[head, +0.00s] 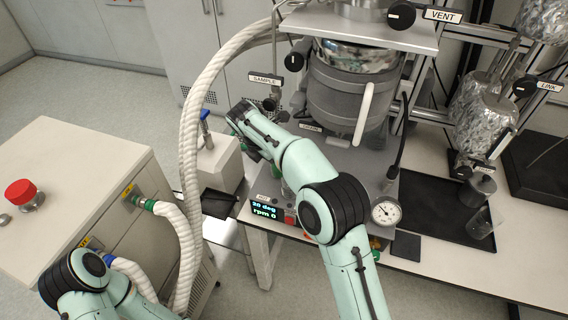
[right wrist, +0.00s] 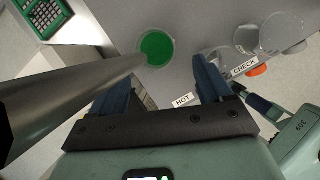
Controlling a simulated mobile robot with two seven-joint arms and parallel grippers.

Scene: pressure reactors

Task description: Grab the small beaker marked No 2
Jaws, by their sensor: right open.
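In the right wrist view, clear glassware (right wrist: 262,38) stands beyond the fingers to the right, also with no readable number. My right gripper (right wrist: 168,80) is open, with nothing between its fingers. My left gripper is out of frame; only that arm shows.
The reactor (head: 348,98) fills the middle of the bench. A dark cup (head: 477,191) and black tray (head: 442,201) are at right. The wrist view shows a green disc (right wrist: 157,47), green rack (right wrist: 48,14) and HOT label (right wrist: 182,100). A white hose (head: 190,130) rises at left.

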